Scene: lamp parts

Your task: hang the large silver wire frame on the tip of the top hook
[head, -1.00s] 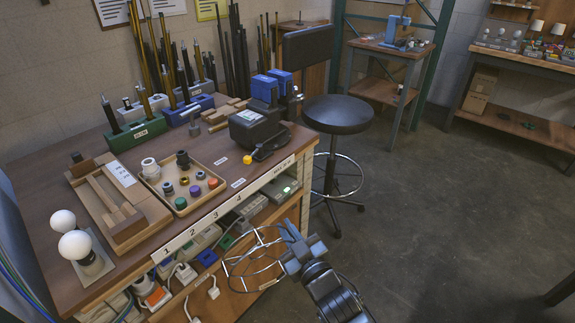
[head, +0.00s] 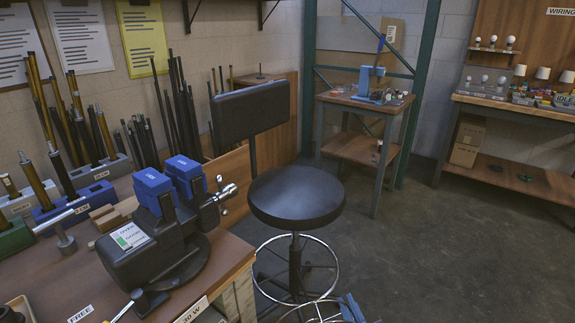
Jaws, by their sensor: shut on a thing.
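The large silver wire frame (head: 318,301) shows only as a thin curved wire at the bottom edge of the head view, in front of the stool's foot ring. The rest of it is cut off below the picture. My gripper (head: 349,309) is at the same edge, just right of the wire, and is shut on the frame. Only a small blue-grey part of it shows. No top hook can be made out in this view.
A black stool (head: 296,197) with a backrest stands right behind the frame. The workbench (head: 215,268) with a black vise (head: 155,240) is at left. A small table (head: 360,102) and a shelf bench (head: 510,108) stand at the back. Open floor (head: 440,250) lies at right.

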